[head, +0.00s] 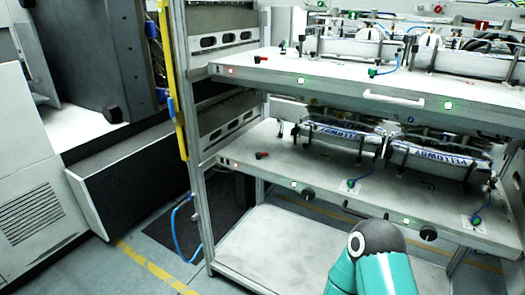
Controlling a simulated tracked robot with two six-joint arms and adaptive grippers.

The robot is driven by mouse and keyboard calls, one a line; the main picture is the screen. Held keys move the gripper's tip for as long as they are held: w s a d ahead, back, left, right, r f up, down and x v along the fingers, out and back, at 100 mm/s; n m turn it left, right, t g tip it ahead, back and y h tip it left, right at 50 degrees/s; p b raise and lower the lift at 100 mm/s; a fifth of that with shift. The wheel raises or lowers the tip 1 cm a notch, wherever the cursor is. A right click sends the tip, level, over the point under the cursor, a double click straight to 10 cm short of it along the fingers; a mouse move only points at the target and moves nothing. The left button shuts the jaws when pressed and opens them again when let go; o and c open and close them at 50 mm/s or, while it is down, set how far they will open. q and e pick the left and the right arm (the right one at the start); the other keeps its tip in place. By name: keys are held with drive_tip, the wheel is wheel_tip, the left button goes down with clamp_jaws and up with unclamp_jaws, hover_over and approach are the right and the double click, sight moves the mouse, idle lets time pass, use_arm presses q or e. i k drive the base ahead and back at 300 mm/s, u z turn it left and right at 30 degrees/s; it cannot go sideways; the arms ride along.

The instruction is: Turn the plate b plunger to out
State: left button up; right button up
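Two pale plates sit in a metal rack, an upper plate (330,78) and a lower plate (330,178). I cannot read which one is plate b. On the lower plate's front edge are two round black knobs, a left knob (308,193) and a right knob (428,233). Small red-and-black levers stand on top of the plates, one on the upper plate (261,59) and one on the lower plate (262,155). I cannot tell which part is the plunger or how it is set. Neither of my grippers shows; only a teal arm link of mine is at the bottom right.
The upper plate has a white handle (393,97) on its front edge. Label units (345,138) and blue hoses stand on the plates. A yellow-edged rack post (176,80) is at the left. A pale bottom shelf (270,245) is bare where visible. Grey machinery stands further left.

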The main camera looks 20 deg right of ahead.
sight(258, 155)
drive_tip(key=u, duration=0.05)
drive_tip(key=i, duration=0.85)
